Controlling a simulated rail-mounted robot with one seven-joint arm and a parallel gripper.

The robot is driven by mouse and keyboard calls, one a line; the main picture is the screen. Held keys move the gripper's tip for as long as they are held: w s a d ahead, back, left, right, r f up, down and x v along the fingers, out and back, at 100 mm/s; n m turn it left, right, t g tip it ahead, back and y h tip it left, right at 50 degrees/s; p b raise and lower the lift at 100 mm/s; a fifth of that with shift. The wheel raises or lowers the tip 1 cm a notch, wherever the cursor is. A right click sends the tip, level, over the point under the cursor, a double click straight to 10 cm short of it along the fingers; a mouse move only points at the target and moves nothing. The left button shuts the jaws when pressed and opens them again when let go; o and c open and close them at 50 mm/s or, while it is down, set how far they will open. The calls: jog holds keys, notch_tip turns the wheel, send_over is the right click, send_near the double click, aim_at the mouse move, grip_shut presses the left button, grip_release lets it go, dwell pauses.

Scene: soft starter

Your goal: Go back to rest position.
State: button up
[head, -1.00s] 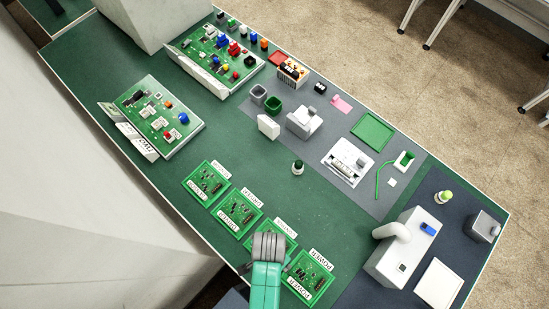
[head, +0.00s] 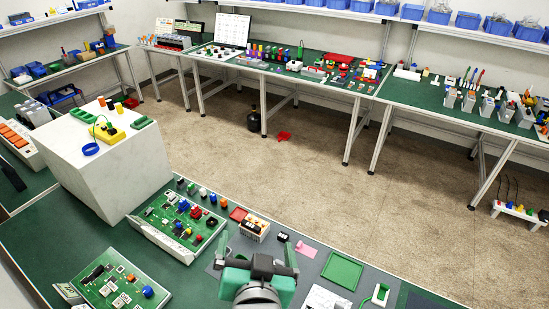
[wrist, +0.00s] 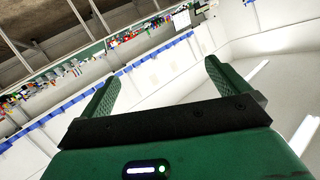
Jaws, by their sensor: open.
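My gripper (head: 258,249) is green with a dark crossbar and shows at the bottom middle of the head view, raised above the near green workbench (head: 45,235). In the wrist view its two green fingers (wrist: 158,88) stand wide apart with nothing between them. The gripper is open and empty and points toward the far wall and shelves. It hides part of the grey mat behind it.
Circuit boards (head: 182,217) and (head: 112,283), a green tray (head: 342,271) and a pink piece (head: 305,249) lie on the near bench. A white block (head: 108,165) stands at left.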

jog(key=s+d+r+n+t, duration=0.1)
jog(key=s+r+t, duration=0.2)
jog(key=r, duration=0.8)
jog(key=s+d+r+t+p, duration=0.1)
jog(key=s+r+t, duration=0.3)
jog(key=r, duration=0.8)
jog(key=s+d+r+n+t+p, duration=0.1)
jog(key=s+r+t, duration=0.2)
jog(key=r, duration=0.9)
jog(key=shift+s+r+n+h, duration=0.25)
jog(key=shift+s+n+h, duration=0.05)
jog(key=shift+s, duration=0.6)
jog(key=shift+f, duration=0.1)
